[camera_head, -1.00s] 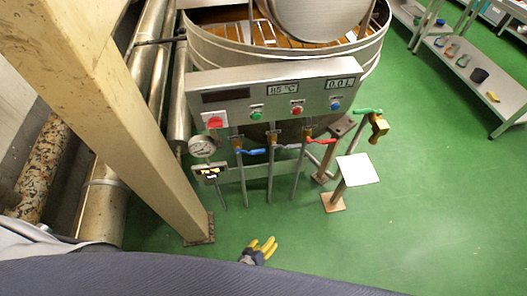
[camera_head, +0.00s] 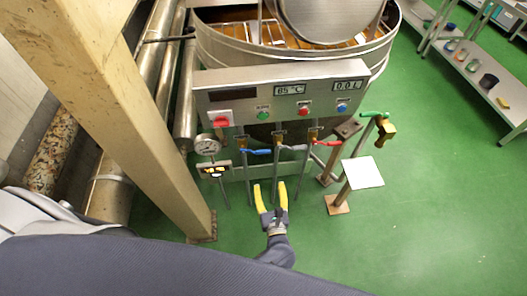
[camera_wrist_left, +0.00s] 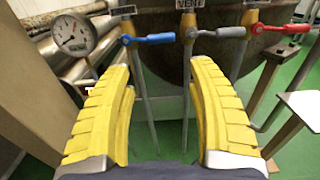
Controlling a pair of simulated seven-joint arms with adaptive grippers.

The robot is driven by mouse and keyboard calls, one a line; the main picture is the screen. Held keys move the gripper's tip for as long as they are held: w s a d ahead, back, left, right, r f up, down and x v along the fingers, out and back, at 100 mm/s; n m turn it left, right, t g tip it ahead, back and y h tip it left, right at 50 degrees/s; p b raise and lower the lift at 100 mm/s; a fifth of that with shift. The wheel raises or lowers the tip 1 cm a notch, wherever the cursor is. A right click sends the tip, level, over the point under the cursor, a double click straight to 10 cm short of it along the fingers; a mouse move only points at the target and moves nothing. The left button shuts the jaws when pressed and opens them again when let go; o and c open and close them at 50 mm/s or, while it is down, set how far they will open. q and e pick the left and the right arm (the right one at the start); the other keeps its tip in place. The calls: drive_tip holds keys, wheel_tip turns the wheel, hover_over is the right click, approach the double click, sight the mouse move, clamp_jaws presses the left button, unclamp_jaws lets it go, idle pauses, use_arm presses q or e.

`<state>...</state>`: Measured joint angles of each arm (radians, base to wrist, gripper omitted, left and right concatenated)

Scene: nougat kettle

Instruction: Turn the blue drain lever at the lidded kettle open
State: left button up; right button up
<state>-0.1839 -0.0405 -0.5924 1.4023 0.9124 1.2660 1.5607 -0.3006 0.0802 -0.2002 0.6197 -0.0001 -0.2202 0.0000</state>
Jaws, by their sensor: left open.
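The blue lever (camera_head: 256,151) sits on the left valve of the row under the control panel of the kettle (camera_head: 225,48). It points sideways to the right. It also shows in the left wrist view (camera_wrist_left: 152,39), beyond the fingertips. The label above it there is too small to read. My left gripper (camera_head: 270,187) is open and empty, with its yellow fingers pointing at the valve row. It is apart from the blue lever, in front of and below it. In the left wrist view the fingers (camera_wrist_left: 163,80) frame a gap below the blue and grey levers. My right gripper is out of view.
A grey lever (camera_head: 292,148) and a red lever (camera_head: 327,143) stand right of the blue one. A gauge (camera_head: 206,145) is to its left. A green-handled tap (camera_head: 374,114) and white plate (camera_head: 362,173) are at right. A beige post (camera_head: 150,130) stands left.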

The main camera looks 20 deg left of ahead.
sight(263, 152)
use_arm(q)
drive_tip(key=x, duration=1.7)
clamp_jaws()
